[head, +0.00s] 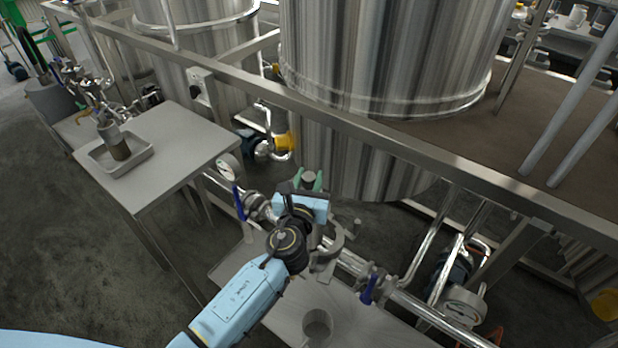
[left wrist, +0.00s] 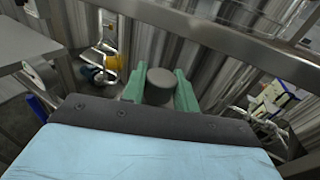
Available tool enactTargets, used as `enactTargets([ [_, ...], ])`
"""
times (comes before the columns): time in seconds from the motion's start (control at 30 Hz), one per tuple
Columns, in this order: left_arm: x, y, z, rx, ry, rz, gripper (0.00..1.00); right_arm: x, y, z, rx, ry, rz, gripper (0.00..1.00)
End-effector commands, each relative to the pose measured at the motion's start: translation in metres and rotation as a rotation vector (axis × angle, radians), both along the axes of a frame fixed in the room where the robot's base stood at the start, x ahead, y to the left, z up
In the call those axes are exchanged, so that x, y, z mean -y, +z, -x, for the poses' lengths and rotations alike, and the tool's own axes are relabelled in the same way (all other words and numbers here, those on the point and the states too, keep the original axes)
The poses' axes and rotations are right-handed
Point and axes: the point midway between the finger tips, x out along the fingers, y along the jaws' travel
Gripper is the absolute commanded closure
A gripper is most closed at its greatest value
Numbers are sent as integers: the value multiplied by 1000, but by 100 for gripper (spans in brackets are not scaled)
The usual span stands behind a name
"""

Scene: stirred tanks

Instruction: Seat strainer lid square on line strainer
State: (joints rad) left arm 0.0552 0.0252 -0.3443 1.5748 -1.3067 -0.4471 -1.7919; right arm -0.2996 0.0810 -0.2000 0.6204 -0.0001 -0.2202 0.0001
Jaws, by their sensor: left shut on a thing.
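My left gripper (head: 308,181) has green fingers shut on a round grey piece, seemingly the strainer lid (head: 308,175). The piece also shows between the fingers (left wrist: 159,88) in the left wrist view, where its grey top (left wrist: 161,77) faces up. The gripper is over the pipe run, in front of the big tank. The line strainer (head: 327,258) seems to be the grey fitting in the pipe beside my wrist; my arm covers part of it. I cannot see its opening. The lid's underside is hidden. My right gripper is out of view.
A low bench (head: 372,325) bears a grey cup (head: 317,326). At left, a table (head: 190,150) holds a tray (head: 93,163) with a cylinder (head: 114,140).

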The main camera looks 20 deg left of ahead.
Motion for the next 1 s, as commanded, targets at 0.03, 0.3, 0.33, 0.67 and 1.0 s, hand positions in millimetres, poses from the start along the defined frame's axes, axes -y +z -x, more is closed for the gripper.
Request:
enactTargets([
  [0.03,0,1,0,3,0,0,100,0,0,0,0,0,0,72],
  [0.3,0,0,0,3,0,1,100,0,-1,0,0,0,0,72],
  [0.33,0,-1,0,3,0,1,100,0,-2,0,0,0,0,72],
  [0.67,0,-9,0,3,-1,0,100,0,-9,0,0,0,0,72],
  [1.0,0,-17,-1,3,-1,0,100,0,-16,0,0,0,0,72],
])
